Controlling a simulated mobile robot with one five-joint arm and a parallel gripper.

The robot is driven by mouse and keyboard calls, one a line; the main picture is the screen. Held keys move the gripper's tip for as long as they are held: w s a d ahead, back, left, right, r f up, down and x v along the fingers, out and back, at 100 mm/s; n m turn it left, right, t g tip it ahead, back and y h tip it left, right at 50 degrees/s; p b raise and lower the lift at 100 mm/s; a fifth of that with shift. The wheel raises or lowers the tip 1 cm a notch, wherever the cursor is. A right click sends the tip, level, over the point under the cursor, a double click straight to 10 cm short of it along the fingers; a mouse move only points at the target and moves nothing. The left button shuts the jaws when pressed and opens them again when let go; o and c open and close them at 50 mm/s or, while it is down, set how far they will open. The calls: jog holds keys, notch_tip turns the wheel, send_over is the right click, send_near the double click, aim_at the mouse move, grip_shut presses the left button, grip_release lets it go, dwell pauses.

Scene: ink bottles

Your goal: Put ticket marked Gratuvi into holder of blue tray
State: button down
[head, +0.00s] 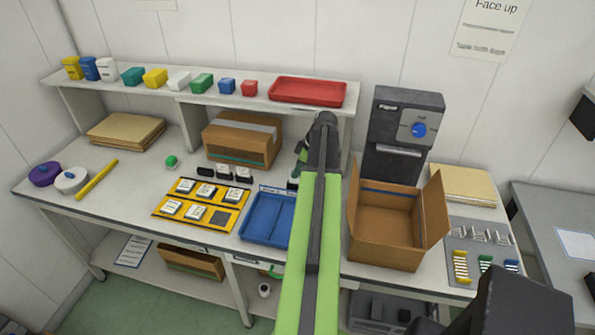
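The blue tray (259,222) lies on the workbench left of my arm. Its right part is hidden behind the arm. A pale strip shows along its back edge, and I cannot tell whether it is the holder. A yellow mat (196,215) left of the tray carries several white tickets (186,186) and one dark, empty-looking square (223,217). Their print is too small to read, so I cannot pick out Gratuvi. My gripper (294,181) is mostly hidden beside my arm, behind the blue tray; its fingers are too small to judge.
Small black-and-white items (223,172) stand behind the mat. An open cardboard box (388,235) and a dark machine (402,130) stand right of my arm. A closed carton (242,140) sits under the raised shelf (190,97).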

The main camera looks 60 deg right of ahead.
jog(key=shift+f+b, duration=0.7)
dwell(0.3)
jog(key=c, duration=1.5)
grip_release()
jog(key=shift+c, duration=0.2)
jog(key=p+v, duration=1.6)
jog(key=v, duration=0.1)
jog(key=shift+r, duration=0.25)
